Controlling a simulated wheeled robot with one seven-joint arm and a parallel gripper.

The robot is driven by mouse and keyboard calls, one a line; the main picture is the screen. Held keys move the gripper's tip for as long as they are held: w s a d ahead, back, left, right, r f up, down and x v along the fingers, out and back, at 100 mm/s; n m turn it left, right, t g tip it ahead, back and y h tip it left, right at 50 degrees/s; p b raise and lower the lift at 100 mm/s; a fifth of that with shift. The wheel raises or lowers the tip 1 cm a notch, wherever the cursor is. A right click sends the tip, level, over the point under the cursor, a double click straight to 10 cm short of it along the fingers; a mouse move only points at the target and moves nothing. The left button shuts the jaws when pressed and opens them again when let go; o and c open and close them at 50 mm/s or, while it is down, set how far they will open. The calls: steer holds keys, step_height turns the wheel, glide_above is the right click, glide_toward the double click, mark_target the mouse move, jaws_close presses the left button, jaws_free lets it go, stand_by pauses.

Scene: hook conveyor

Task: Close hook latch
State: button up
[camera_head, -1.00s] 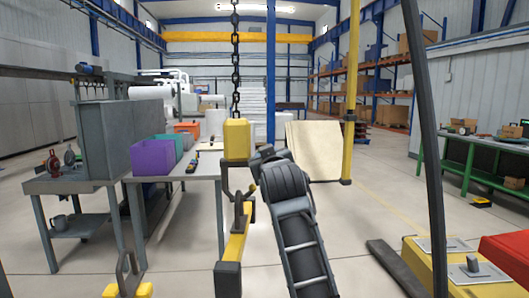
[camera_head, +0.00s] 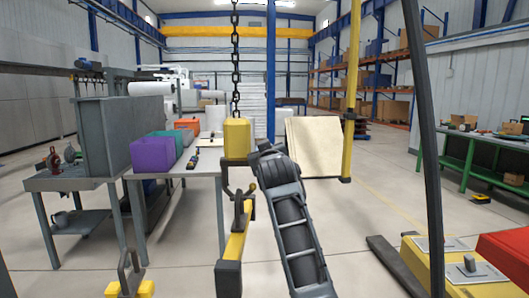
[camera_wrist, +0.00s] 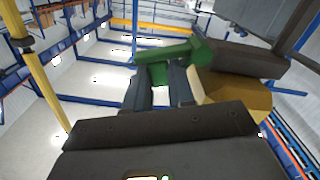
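A hook with a yellow block (camera_head: 237,138) hangs from a chain; its dark hook part (camera_head: 238,190) is below the block. My arm reaches up just to the right of it, and my gripper's fingers cannot be made out in the head view. In the wrist view my gripper (camera_wrist: 161,76) has its two dark fingers apart, with a green part (camera_wrist: 165,53) beyond and between their tips. I cannot tell whether the fingers touch it. A yellow rounded body (camera_wrist: 240,97) and a dark bar (camera_wrist: 242,60) are just right of the fingers. The latch's exact position is unclear.
A yellow bar (camera_head: 235,245) with a dark end hangs below the hook. A grey table (camera_head: 195,172) with coloured bins stands behind to the left. A yellow post (camera_head: 352,90) and a dark curved bar (camera_head: 425,150) stand to the right. Open floor lies behind.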

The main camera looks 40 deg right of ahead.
jaws_close()
steer(key=shift+f, duration=0.1)
step_height(320, 180, down, 8)
steer(key=m+b, duration=1.5)
steer(key=m, duration=0.6)
steer(key=shift+w+a+m, duration=0.15)
steer(key=shift+a+m, duration=0.15)
steer(key=shift+m, duration=0.1)
steer(key=shift+o, duration=2.3)
jaws_free()
